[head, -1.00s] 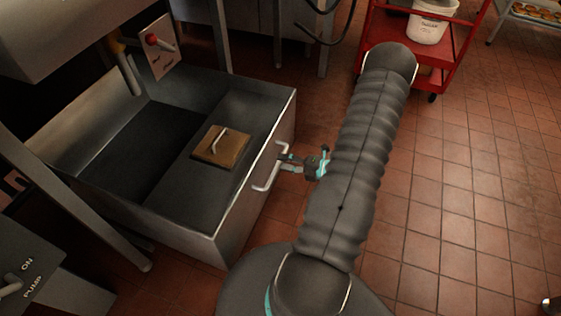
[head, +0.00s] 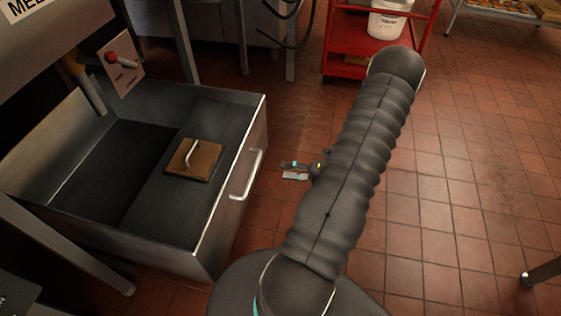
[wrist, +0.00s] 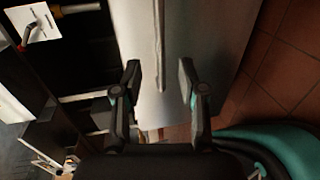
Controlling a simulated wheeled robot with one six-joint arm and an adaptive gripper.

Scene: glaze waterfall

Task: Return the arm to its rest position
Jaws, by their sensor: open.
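My arm reaches up across the middle of the head view in a grey ribbed sleeve. My gripper (head: 293,171) shows at the left side of the arm, open and empty, apart from the drawer's handle. In the wrist view my gripper (wrist: 158,88) has its two dark fingers spread wide, with the drawer front (wrist: 205,45) and its handle (wrist: 159,50) beyond them. In the head view the metal drawer (head: 228,202) is pulled open, and its bar handle (head: 247,175) is to the left of my gripper with a gap between.
A square lid with a handle (head: 194,160) lies on the drawer's inner cover. A red cart (head: 345,58) with a white bucket (head: 389,20) stands behind my arm. A tray rack (head: 505,15) is at the back right. The tiled floor (head: 470,180) on the right is mostly clear.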

